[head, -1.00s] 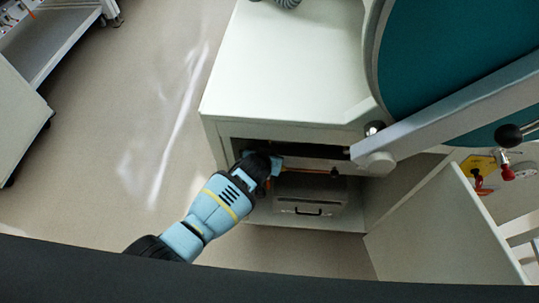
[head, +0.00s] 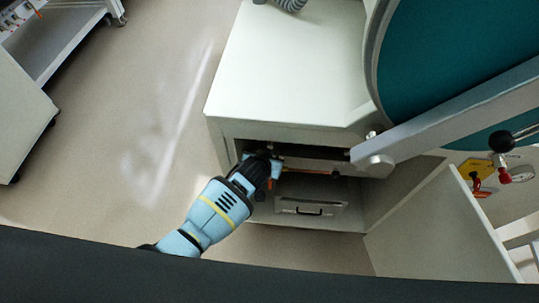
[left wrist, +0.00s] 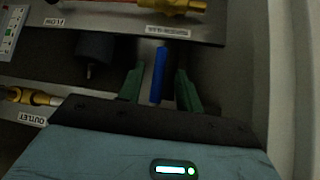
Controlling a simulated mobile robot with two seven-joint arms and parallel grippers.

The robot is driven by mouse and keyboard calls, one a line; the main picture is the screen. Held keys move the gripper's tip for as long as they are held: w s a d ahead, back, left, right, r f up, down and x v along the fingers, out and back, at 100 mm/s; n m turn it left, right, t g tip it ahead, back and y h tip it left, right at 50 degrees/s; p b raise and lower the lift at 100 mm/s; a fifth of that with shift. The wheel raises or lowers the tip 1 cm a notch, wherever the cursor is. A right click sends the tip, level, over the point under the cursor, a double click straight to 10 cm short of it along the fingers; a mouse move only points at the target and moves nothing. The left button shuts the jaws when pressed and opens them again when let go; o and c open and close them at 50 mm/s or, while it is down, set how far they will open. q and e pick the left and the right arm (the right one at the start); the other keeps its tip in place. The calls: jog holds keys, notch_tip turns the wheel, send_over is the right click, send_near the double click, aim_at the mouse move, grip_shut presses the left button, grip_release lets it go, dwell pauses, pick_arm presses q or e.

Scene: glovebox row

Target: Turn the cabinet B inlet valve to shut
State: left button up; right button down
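In the left wrist view a blue bar-shaped lever (left wrist: 158,75) stands between the two green fingers of my left gripper (left wrist: 159,88). The fingers are apart, with a dark gap on each side of the lever. A label (left wrist: 167,30) lies just above the lever; I cannot read it surely, so I cannot tell whether this is the inlet valve. In the head view my left gripper (head: 268,168) reaches into the open bay under the white cabinet (head: 285,75), and its fingertips are hard to see. The lever's mount is not clear. My right gripper is not in view.
The wrist view also shows a brass fitting (left wrist: 185,6), a dark knob (left wrist: 94,48), and another brass fitting (left wrist: 18,95) near an OUTLET label.

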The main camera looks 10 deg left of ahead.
pick_arm(q)
jog(key=shift+p+v, duration=0.75)
jog(key=shift+v, duration=1.8)
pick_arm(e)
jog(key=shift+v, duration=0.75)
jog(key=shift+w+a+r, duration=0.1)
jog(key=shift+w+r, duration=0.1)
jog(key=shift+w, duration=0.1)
